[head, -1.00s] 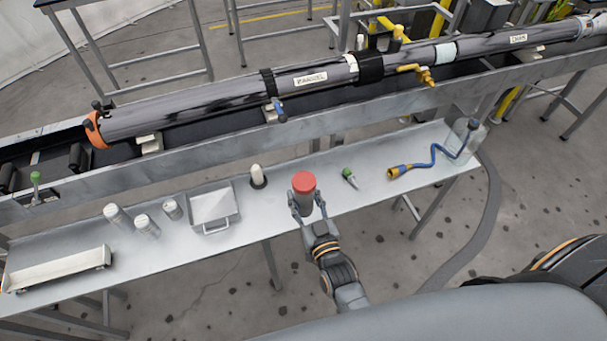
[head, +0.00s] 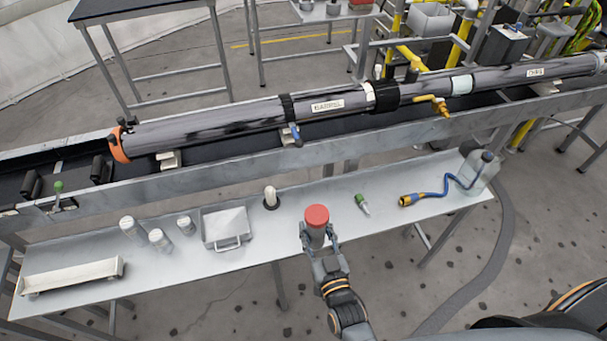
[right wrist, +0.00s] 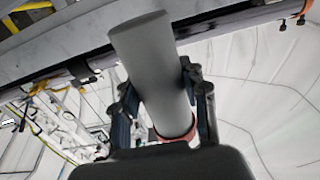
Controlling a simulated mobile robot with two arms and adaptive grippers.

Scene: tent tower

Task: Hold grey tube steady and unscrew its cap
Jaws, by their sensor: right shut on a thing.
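The grey tube (head: 317,239) with its red cap (head: 317,216) on top is upright in the head view, at the front edge of the bench. My right gripper (head: 319,238) is shut on the tube, one finger on each side. In the right wrist view the tube (right wrist: 150,65) runs between the fingers of the gripper (right wrist: 165,112). Its plain end is at the top of that picture and a strip of the red cap (right wrist: 175,135) shows beyond the fingers. The cap is on the tube. No left gripper is in view.
The metal bench (head: 120,285) holds a long tray (head: 70,276), several pale cylinders (head: 160,240), a square pan (head: 226,228), a green-tipped item (head: 362,204) and a blue hose (head: 435,192). A long grey pipe (head: 220,120) lies on the rail behind.

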